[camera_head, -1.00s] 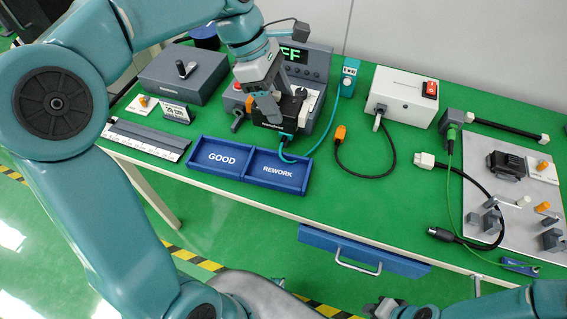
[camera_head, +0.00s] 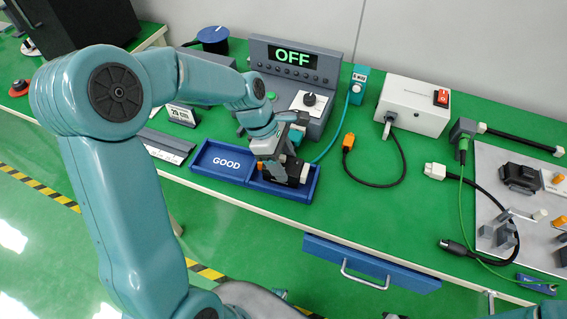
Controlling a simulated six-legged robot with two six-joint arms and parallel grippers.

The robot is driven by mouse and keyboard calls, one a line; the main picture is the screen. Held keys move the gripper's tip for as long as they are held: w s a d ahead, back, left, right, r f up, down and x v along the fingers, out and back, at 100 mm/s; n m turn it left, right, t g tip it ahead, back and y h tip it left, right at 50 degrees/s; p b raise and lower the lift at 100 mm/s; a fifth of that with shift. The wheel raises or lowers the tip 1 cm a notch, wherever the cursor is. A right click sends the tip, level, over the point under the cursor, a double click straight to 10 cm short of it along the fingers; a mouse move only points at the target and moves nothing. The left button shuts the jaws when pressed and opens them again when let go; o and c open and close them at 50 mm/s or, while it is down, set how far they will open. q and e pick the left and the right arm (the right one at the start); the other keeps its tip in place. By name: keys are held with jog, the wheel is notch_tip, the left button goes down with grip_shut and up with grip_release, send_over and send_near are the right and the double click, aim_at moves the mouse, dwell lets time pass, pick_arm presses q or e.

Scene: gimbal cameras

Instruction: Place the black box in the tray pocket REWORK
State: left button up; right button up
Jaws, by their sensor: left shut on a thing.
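The blue tray has a pocket marked GOOD (camera_head: 226,163) on the left and a second pocket (camera_head: 268,186) on the right, whose REWORK label is covered now. My left gripper (camera_head: 279,172) points down over the right pocket and is shut on the black box (camera_head: 292,172). The box is at the right pocket, within its outline in the picture. The gripper hides part of the box, so I cannot tell whether it touches the pocket floor. My right gripper is not in view.
Behind the tray stands a grey tester (camera_head: 317,76) reading OFF. A white power box (camera_head: 413,105) with a red switch is at the back right. An orange-tipped black cable (camera_head: 398,160) lies right of the tray. A blue drawer (camera_head: 370,262) hangs under the front edge.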

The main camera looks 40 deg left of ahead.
pick_arm(q)
jog(key=shift+f, duration=0.65)
jog(key=shift+r, duration=0.1)
jog(key=o, duration=1.2)
jog(key=shift+f, duration=0.2)
jog(key=shift+c, duration=0.2)
jog(key=shift+r, duration=0.1)
jog(key=shift+r, duration=0.2)
jog(key=p+v, duration=0.1)
jog(key=v, duration=1)
jog(key=shift+r, duration=0.4)
